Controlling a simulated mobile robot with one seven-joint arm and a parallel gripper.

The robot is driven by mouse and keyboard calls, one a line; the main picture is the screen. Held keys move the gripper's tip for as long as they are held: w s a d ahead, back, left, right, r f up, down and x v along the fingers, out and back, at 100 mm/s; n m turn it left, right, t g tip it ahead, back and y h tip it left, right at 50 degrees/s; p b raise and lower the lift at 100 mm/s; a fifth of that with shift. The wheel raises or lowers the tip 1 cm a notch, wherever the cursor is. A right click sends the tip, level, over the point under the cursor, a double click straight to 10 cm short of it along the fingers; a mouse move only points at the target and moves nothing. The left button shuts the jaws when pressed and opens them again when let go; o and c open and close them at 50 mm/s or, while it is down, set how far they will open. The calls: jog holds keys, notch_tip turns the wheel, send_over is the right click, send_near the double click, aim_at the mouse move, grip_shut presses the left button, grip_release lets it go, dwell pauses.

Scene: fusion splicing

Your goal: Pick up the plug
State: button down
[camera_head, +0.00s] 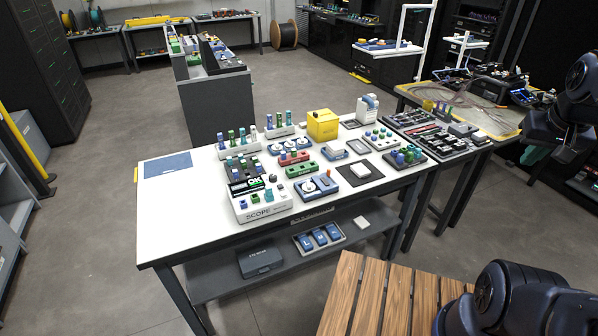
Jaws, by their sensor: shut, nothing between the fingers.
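The white-topped bench (185,215) carries several small coloured pieces that could be plugs, but they are too small to tell which one is the plug. Blue, green and teal upright pieces stand in white holders (240,150) at the back left of the bench. More green and blue pieces sit around the white SCOPE box (264,213), whose small screen reads OK. My gripper is not in view. Dark links of my arm show at the right edge and lower right, apart from the bench.
A slatted wooden surface (372,298) is in front. The bench's left part is mostly clear, with a blue mat (167,165).

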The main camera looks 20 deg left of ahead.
dwell(0.3)
jog(key=c, duration=1.2)
grip_release()
jog(key=shift+w+a, duration=0.1)
